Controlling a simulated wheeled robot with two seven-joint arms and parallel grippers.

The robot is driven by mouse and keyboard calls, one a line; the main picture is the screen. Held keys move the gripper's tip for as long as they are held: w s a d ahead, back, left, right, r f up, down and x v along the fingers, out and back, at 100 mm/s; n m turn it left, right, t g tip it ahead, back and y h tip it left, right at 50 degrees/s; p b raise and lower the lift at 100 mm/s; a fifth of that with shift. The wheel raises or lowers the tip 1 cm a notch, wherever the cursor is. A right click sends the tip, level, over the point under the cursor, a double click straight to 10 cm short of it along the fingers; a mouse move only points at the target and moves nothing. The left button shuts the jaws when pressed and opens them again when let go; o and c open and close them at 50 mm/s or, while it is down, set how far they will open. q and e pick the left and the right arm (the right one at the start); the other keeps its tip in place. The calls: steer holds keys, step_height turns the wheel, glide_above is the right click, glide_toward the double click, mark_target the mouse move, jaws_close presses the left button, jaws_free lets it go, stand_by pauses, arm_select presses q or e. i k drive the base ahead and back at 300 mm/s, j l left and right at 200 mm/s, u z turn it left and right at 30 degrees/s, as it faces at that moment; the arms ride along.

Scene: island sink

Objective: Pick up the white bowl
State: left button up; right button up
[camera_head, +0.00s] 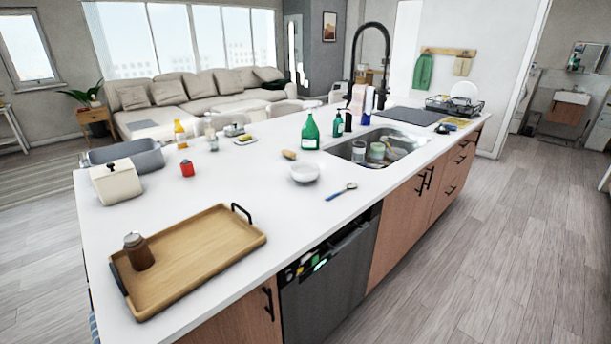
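The white bowl (305,172) stands upright on the white island countertop (265,190), left of the sink and near the front edge. It looks empty, though its inside is small in the picture. A spoon with a blue handle (341,192) lies to its right and nearer the edge. A small brown item (289,155) lies just behind it. Neither of my grippers shows in the head view.
A wooden tray (205,240) with a brown jar (138,251) is at the near left. A green bottle (310,132) stands behind the bowl. The sink (345,150) holds cups. Grey floor (480,240) is clear on the right.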

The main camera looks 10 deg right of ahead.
mark_target(303, 171)
steer(key=i+l+u, duration=0.1)
steer(key=l, duration=0.25)
steer(key=i+l+u, duration=0.1)
steer(key=i+l, duration=0.2)
steer(key=i+l+u, duration=0.1)
steer(key=l, duration=0.3)
steer(key=i+l+u, duration=0.1)
steer(key=i+l, duration=0.15)
steer(key=i+l+u, duration=0.1)
steer(key=l, duration=0.4)
